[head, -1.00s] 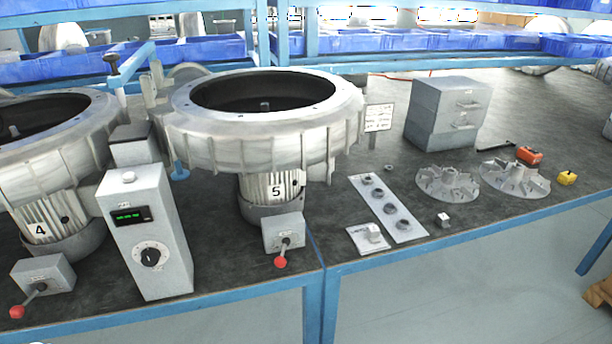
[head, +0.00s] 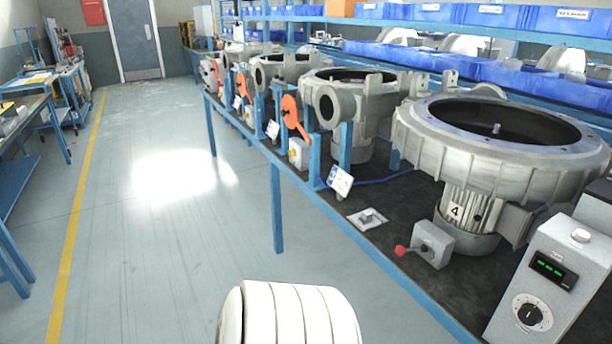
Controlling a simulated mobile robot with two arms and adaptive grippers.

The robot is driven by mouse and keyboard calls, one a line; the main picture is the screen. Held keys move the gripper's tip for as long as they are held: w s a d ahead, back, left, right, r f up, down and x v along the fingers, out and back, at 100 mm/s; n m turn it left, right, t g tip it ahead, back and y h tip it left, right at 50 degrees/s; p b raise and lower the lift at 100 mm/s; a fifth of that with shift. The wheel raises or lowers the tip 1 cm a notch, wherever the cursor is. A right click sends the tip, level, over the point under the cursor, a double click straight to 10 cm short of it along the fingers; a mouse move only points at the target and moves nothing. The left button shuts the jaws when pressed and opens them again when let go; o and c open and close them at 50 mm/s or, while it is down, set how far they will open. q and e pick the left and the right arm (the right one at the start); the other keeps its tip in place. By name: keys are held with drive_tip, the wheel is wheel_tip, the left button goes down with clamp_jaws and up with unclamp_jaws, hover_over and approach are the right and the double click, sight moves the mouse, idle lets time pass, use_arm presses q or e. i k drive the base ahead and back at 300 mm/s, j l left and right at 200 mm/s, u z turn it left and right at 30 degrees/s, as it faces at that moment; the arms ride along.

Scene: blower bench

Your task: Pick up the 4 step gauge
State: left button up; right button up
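A small grey metal piece (head: 369,216) sits on a light square plate (head: 360,224) near the bench's front edge, left of the blower marked 4 (head: 454,212). It may be the 4 step gauge, but it is too small to tell its shape. A white ribbed part, likely of my own arm, shows at the bottom middle of the head view. Neither of my grippers is in view.
A switch box with a red-knobbed lever (head: 432,244) and a grey control box (head: 550,280) stand right of the plate. A blue post with a tag (head: 340,181) stands behind it. The floor (head: 150,250) left of the bench is clear.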

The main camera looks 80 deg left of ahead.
sight(366, 216)
drive_tip(key=u, duration=2.15)
drive_tip(key=j+z, duration=0.1)
drive_tip(key=z, duration=0.35)
drive_tip(key=i+j+z, duration=0.25)
drive_tip(key=j, duration=0.15)
drive_tip(key=j+z, duration=0.25)
drive_tip(key=i+j+z, duration=0.1)
drive_tip(key=j+z, duration=0.15)
drive_tip(key=j, duration=0.3)
drive_tip(key=j+z, duration=0.2)
drive_tip(key=j, duration=0.25)
